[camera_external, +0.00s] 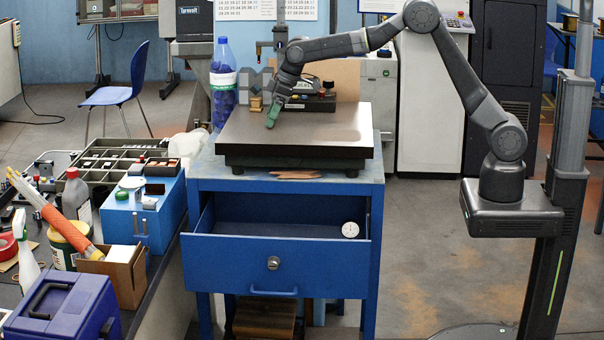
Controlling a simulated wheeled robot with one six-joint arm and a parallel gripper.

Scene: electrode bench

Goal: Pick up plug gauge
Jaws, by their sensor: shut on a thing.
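My gripper (271,119) has green fingers and points down at the left part of the dark surface plate (330,135) on the blue cabinet. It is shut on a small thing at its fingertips. The held thing is mostly hidden by the fingers and too small to make out, so I cannot tell by sight that it is the plug gauge. I cannot tell whether the fingertips touch the plate. I cannot make out a plug gauge elsewhere.
A small brass-coloured block (255,104) and a tall blue-capped bottle (222,85) stand left of my gripper. A dark device with coloured knobs (318,102) is behind it. The plate's right side is clear. An open drawer (272,262) below holds a round dial (350,229).

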